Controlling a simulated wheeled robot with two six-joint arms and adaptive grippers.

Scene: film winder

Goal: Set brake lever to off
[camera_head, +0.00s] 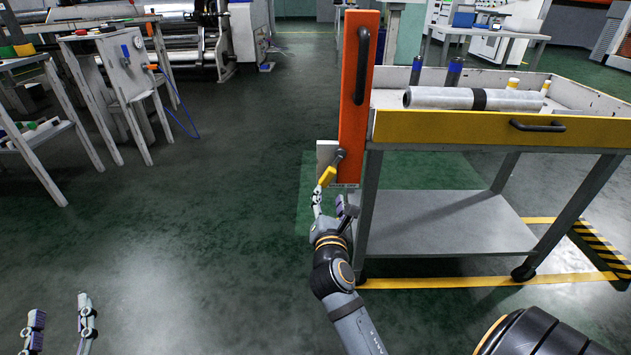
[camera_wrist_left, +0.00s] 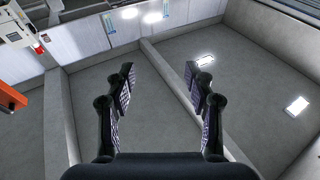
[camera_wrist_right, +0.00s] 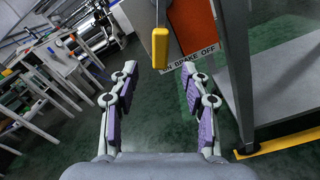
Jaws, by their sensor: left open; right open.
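The brake lever has a yellow grip (camera_head: 327,177) on a dark stem and sits low on the orange panel at the trolley's left end. My left gripper (camera_head: 61,305) is open and empty at the lower left, far from the lever.
The trolley (camera_head: 470,127) has a yellow front, a black handle and a lower shelf (camera_head: 440,222). A silver roll (camera_head: 440,98) lies on top. A dark cylinder (camera_head: 545,335) is at the lower right. Floor left of the trolley is clear up to the white benches (camera_head: 125,60).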

